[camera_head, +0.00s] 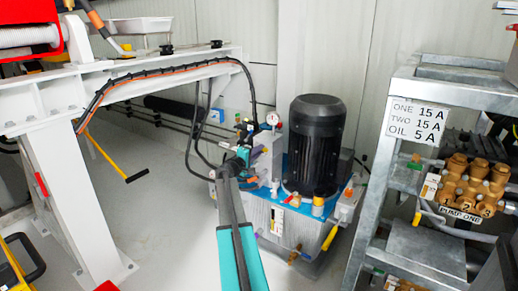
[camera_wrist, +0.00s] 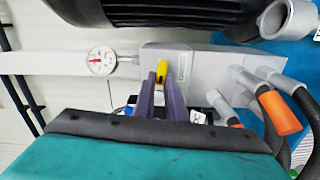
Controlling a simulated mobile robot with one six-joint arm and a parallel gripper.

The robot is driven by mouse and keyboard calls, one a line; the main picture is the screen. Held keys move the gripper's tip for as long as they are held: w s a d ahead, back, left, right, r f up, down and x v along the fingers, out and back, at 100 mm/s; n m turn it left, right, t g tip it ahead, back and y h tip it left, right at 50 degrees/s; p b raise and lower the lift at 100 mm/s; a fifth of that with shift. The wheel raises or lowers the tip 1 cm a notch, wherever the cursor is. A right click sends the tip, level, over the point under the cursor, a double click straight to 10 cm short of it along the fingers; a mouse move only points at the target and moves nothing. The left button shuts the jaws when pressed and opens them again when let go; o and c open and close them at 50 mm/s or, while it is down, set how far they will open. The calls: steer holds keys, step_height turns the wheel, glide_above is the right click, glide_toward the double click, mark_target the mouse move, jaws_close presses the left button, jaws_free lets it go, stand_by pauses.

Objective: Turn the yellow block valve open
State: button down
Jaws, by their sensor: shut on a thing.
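The yellow block valve handle (camera_wrist: 162,67) shows in the wrist view, in front of a grey metal block (camera_wrist: 185,68). My gripper (camera_wrist: 161,82) has its two purple fingers on either side of the handle and is shut on it. Only the far part of the handle shows beyond the fingertips. In the head view my arm reaches to the hydraulic unit and my gripper (camera_head: 243,152) is at its left side. The valve cannot be made out clearly there.
A white-faced gauge (camera_wrist: 101,60) is left of the block. Hoses with orange sleeves (camera_wrist: 279,112) are close on the right. A black motor (camera_head: 316,145) stands on the unit. A metal frame (camera_head: 400,130) is at right; open floor (camera_head: 165,205) lies left.

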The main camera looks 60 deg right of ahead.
steer(key=shift+f+n+p, duration=0.1)
steer(key=shift+n+p, duration=0.2)
steer(key=shift+n, duration=0.3)
steer(key=c, duration=1.8)
jaws_free()
steer(key=shift+a, duration=0.1)
steer(key=a+p, duration=0.3)
steer(key=a, duration=1)
steer(key=shift+a, duration=0.35)
